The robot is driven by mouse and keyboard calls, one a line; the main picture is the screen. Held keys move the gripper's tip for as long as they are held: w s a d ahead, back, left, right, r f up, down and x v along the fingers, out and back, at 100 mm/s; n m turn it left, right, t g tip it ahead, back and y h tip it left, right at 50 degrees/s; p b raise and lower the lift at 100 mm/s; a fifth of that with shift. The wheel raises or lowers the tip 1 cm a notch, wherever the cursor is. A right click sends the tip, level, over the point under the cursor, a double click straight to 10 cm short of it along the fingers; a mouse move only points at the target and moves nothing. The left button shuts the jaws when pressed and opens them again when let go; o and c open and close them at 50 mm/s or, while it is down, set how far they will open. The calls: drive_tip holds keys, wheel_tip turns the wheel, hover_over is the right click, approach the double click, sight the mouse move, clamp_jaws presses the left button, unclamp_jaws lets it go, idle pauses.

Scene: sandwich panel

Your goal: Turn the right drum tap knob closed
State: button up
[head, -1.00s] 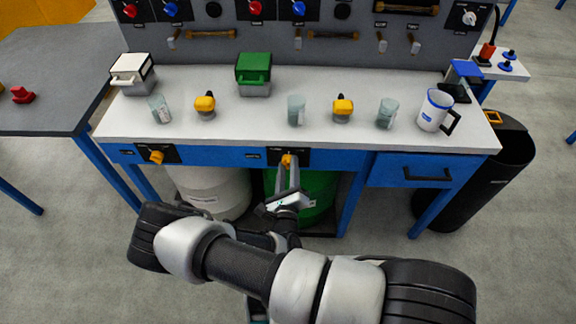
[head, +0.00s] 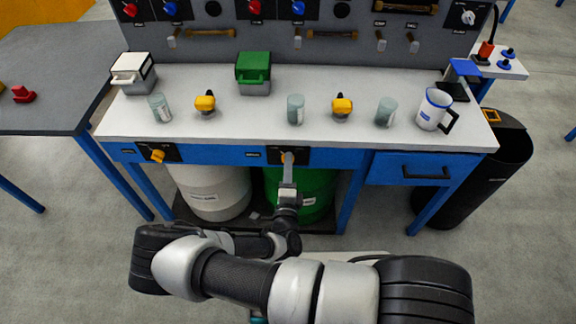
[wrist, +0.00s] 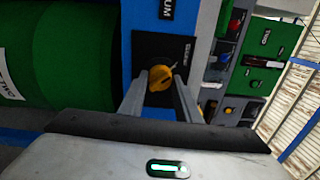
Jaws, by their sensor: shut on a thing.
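The right drum tap knob (wrist: 159,77) is orange-yellow and sits on a black plate (wrist: 181,49) on the blue front of the bench. In the wrist view my gripper (wrist: 160,84) has one finger on each side of the knob and is shut on it. In the head view my gripper (head: 287,165) reaches up to the knob and hides most of it. The green drum (head: 318,184) stands below, and in the wrist view it fills the left side. The left drum tap knob (head: 157,156) is on its own black plate above the white drum (head: 212,190).
The white bench top (head: 330,78) holds a green-lidded box (head: 254,73), a white-lidded box (head: 132,72), glasses, yellow-topped items and a mug (head: 434,109). A drawer (head: 425,169) is right of the knob. A black bin (head: 505,150) stands at the right.

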drive_tip(key=shift+n, duration=0.4)
drive_tip(key=o, duration=1.1)
drive_tip(key=shift+c, duration=0.2)
drive_tip(key=s+p, duration=0.1)
drive_tip(key=s, duration=1.6)
drive_tip(key=shift+s+a, duration=0.25)
